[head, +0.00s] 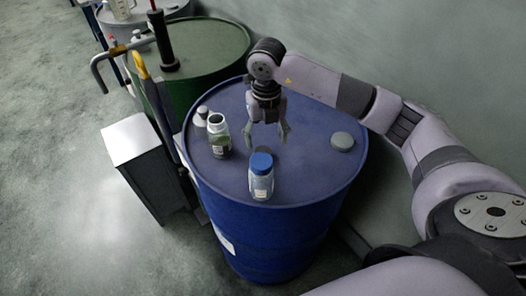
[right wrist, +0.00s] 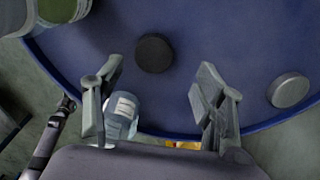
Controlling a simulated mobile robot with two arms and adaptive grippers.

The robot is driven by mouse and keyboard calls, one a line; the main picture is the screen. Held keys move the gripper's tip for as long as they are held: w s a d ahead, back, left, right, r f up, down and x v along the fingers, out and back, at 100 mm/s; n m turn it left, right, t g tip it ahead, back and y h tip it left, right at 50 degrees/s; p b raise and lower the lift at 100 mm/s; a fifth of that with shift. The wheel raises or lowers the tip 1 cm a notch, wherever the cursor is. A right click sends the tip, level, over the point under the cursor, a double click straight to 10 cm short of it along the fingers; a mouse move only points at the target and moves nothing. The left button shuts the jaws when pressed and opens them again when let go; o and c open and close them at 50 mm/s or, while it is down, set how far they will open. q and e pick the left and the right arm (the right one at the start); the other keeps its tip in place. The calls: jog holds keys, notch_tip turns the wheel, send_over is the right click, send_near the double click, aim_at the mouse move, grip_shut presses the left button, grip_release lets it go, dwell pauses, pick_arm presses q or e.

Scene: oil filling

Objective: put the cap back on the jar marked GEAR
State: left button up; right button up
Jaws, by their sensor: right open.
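An open jar (head: 219,136) with a dark green label stands upright on the blue drum, at the left. A second jar (head: 261,178) with a blue cap on it stands nearer the front. I cannot read either label. A dark round cap (right wrist: 155,53) lies flat on the drum, and a grey round cap (head: 342,141) lies at the right; the grey cap also shows in the right wrist view (right wrist: 289,91). My right gripper (head: 268,138) points down above the drum, open and empty, near the dark cap. My left gripper is out of view.
The blue drum's rim (head: 330,196) bounds the surface. A small white item (head: 201,115) stands behind the open jar. A green drum (head: 215,45) with a pump is behind, and a grey metal box (head: 130,140) stands at the left. The drum top is clear between the gripper and the grey cap.

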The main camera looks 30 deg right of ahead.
aim_at(263, 149)
jog(key=shift+f, duration=0.1)
jog(key=f, duration=0.1)
jog(key=f+p, duration=0.1)
jog(key=f, duration=0.2)
jog(key=shift+w+a+f+p, duration=0.2)
jog(key=shift+a+p, duration=0.15)
jog(key=shift+p, duration=0.05)
jog(key=shift+f, duration=0.3)
jog(key=c, duration=0.8)
